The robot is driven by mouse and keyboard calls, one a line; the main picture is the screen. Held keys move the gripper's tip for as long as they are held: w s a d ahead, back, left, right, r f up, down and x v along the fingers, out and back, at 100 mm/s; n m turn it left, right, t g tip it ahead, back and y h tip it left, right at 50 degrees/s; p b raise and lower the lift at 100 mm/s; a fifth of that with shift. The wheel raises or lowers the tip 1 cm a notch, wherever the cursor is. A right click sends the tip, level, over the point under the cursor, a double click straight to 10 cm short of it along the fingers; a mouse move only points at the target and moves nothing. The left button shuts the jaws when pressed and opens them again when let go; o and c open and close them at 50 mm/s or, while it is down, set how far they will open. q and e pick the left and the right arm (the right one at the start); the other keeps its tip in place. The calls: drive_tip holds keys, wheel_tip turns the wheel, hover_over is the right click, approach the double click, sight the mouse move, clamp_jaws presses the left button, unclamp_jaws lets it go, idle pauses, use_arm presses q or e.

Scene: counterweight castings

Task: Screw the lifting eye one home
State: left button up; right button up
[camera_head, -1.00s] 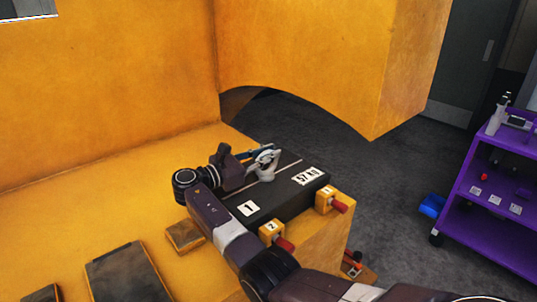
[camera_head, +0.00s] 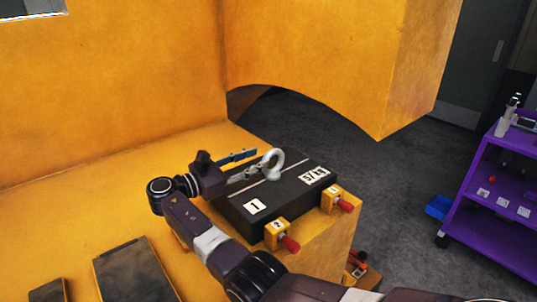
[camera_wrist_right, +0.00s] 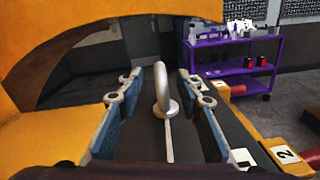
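The lifting eye (camera_head: 271,163) is a pale metal ring standing upright on top of the black casting (camera_head: 283,203) labelled 1. In the right wrist view the ring (camera_wrist_right: 164,90) shows nearly edge-on, with a round collar at its foot. I cannot tell whether the collar touches the casting. My right gripper (camera_head: 254,163) is low over the casting, to the left of the ring. Its blue-padded fingers are spread apart. In the wrist view the eye shows in the gap between the fingers, clear of both pads. My left gripper is out of view.
Two orange blocks with red-tipped pins, labelled 2 (camera_head: 277,234) and 1 (camera_head: 331,199), stand at the casting's near edge. A yellow wall and overhang (camera_head: 320,60) rise behind. Dark plates (camera_head: 133,272) lie at lower left. A purple cart (camera_head: 497,212) stands at right across open floor.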

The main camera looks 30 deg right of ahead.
drive_tip(key=a, duration=0.4)
drive_tip(key=shift+s+a, duration=0.15)
drive_tip(key=shift+a, duration=0.05)
idle(0.3)
